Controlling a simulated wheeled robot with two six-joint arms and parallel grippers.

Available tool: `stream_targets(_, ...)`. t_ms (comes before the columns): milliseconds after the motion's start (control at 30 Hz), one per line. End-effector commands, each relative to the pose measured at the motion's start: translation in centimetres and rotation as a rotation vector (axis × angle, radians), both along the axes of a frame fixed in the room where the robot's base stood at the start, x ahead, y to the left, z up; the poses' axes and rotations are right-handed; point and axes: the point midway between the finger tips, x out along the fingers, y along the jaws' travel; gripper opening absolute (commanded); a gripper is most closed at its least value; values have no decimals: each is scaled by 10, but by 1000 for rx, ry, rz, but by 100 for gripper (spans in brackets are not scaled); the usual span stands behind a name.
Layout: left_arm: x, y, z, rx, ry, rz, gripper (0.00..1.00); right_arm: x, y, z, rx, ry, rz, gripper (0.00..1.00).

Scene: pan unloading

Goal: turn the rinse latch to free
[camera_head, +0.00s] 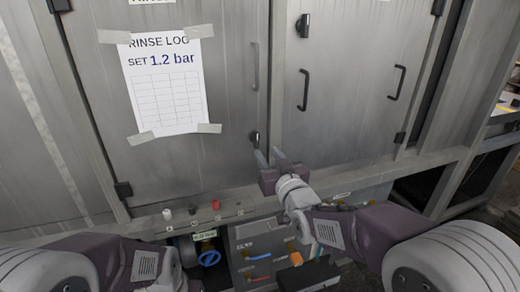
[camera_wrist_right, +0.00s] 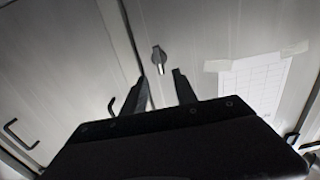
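A small dark latch (camera_head: 254,137) sits on the left cabinet door (camera_head: 225,100), low by the seam between the doors. In the right wrist view the latch (camera_wrist_right: 158,56) has a dark body with a pale end and lies just beyond my fingertips, roughly centred between them. My right gripper (camera_head: 268,156) is open and empty, pointing at the door just below the latch. Its two fingers (camera_wrist_right: 159,80) stand apart in the wrist view; no contact with the latch shows. Of my left arm only links show at the lower left; its gripper is out of view.
A taped "RINSE LOG" sheet (camera_head: 165,85) hangs on the left door. The right door has a dark handle (camera_head: 396,83), another handle (camera_head: 303,90) and a second latch (camera_head: 303,26). Several small knobs, one red (camera_head: 216,205), stand on the ledge below. A blue valve wheel (camera_head: 209,258) is underneath.

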Motion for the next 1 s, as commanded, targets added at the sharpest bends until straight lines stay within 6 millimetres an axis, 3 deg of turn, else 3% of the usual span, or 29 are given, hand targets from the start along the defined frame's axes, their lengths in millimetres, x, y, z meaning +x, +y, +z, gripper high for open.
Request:
stream_targets(200, 0, 0, -1, 0, 0, 0, 0, 43, 14, -1, 0, 1, -1, 35)
stream_targets(400, 0, 0, -1, 0, 0, 0, 0, 73, 23, -1, -1, 2, -1, 35)
stream_targets(733, 0, 0, -1, 0, 0, 0, 0, 80, 25, 0, -1, 2, -1, 35)
stream_targets(867, 0, 0, -1, 0, 0, 0, 0, 79, 25, 0, -1, 2, -1, 1)
stream_targets(1000, 0, 0, -1, 0, 0, 0, 0, 79, 25, -1, -1, 2, -1, 0)
